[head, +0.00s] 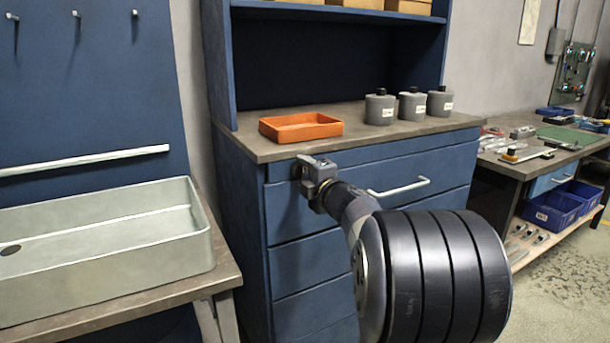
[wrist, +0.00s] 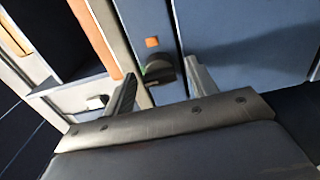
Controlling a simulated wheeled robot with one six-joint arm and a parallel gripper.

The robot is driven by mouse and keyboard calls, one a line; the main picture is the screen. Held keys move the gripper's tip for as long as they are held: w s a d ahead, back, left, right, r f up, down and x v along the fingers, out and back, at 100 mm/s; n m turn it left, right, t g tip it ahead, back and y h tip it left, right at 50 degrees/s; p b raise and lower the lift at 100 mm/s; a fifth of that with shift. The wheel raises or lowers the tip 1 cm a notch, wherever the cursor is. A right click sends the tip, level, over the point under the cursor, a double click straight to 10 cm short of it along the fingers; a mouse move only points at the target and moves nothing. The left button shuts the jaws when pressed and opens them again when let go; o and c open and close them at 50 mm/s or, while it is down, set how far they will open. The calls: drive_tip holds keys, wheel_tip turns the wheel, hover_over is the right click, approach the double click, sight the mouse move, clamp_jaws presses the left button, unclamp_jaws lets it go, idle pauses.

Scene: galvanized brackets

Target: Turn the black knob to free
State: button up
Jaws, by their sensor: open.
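In the head view my gripper (head: 311,170) is at the upper left of the drawer front, below the worktop. It largely hides the knob there, and the knob's setting cannot be read.
An orange tray (head: 300,127) and several grey black-capped bottles (head: 379,108) stand on the worktop above. A drawer handle (head: 399,188) sticks out right of my gripper. A metal sink (head: 100,265) is at left. A bench with blue bins (head: 552,210) stands at right.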

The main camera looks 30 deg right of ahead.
drive_tip(key=s+p, duration=0.1)
drive_tip(key=s, duration=0.9)
drive_tip(key=shift+s+d, duration=0.2)
drive_tip(key=shift+s, duration=0.2)
drive_tip(key=shift+w, duration=0.15)
drive_tip(key=w, duration=0.5)
drive_tip(key=w+b, duration=0.1)
drive_tip(key=w, duration=0.4)
drive_tip(key=shift+w+a, duration=0.2)
drive_tip(key=shift+w, duration=0.1)
drive_tip(key=shift+s, duration=0.1)
